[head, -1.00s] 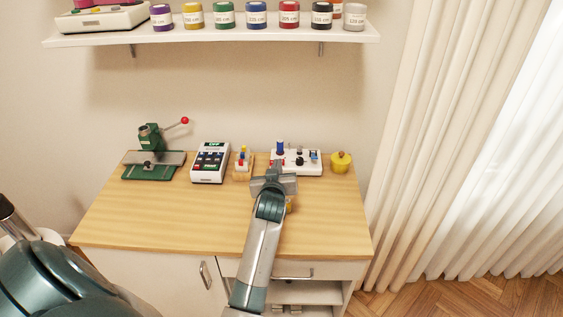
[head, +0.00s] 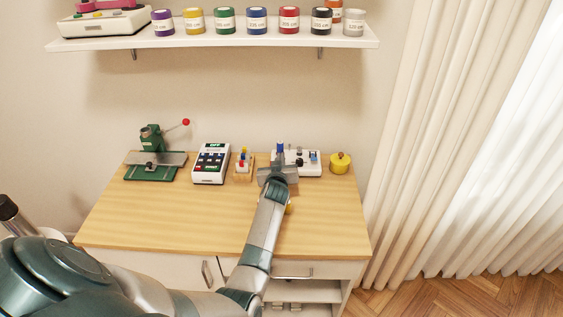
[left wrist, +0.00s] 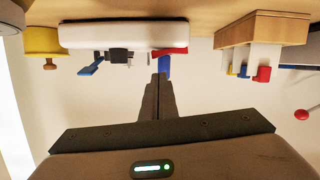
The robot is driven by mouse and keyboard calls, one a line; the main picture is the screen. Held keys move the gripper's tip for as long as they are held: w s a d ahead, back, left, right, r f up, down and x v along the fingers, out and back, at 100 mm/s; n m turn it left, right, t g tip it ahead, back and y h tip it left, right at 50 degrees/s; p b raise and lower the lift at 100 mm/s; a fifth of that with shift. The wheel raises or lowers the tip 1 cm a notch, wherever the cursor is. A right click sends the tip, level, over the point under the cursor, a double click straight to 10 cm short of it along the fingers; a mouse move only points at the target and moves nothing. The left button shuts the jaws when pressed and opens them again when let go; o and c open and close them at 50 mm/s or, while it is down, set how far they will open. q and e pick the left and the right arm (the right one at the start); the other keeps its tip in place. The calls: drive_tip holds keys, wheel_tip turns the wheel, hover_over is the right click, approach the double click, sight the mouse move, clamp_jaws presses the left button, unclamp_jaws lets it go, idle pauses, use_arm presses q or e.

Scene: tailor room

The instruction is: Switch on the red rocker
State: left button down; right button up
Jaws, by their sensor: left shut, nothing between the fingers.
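The white control panel (head: 309,168) stands at the back right of the wooden table. It carries a blue upright piece (head: 280,147), a black knob (head: 299,163) and a blue switch (head: 313,156). In the left wrist view the panel (left wrist: 123,35) appears upside down, with a red part (left wrist: 172,50), which looks like the rocker, beside the blue piece (left wrist: 164,67). In the head view my gripper hides the red part. My left gripper (head: 279,163) is shut and empty in front of the panel's left part; its fingers (left wrist: 160,77) point toward the red part. Contact cannot be told. My right gripper is not in view.
Left of the panel stand a wooden holder (head: 243,173) with coloured pieces, a keypad device (head: 211,163) and a green press (head: 150,172). A yellow pot (head: 340,163) is at right. A shelf (head: 215,41) with jars hangs above. The table's front (head: 170,225) is clear.

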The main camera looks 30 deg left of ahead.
use_arm(q)
drive_tip(key=shift+w+d+f, duration=0.1)
drive_tip(key=shift+d+f, duration=0.05)
drive_tip(key=shift+f, duration=0.8)
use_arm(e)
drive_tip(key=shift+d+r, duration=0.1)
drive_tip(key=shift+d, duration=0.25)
use_arm(q)
drive_tip(key=shift+d+f+m+b, duration=0.2)
drive_tip(key=shift+f+m+b, duration=0.3)
drive_tip(key=shift+b, duration=0.5)
drive_tip(key=shift+r+p, duration=0.2)
drive_tip(key=shift+p, duration=0.1)
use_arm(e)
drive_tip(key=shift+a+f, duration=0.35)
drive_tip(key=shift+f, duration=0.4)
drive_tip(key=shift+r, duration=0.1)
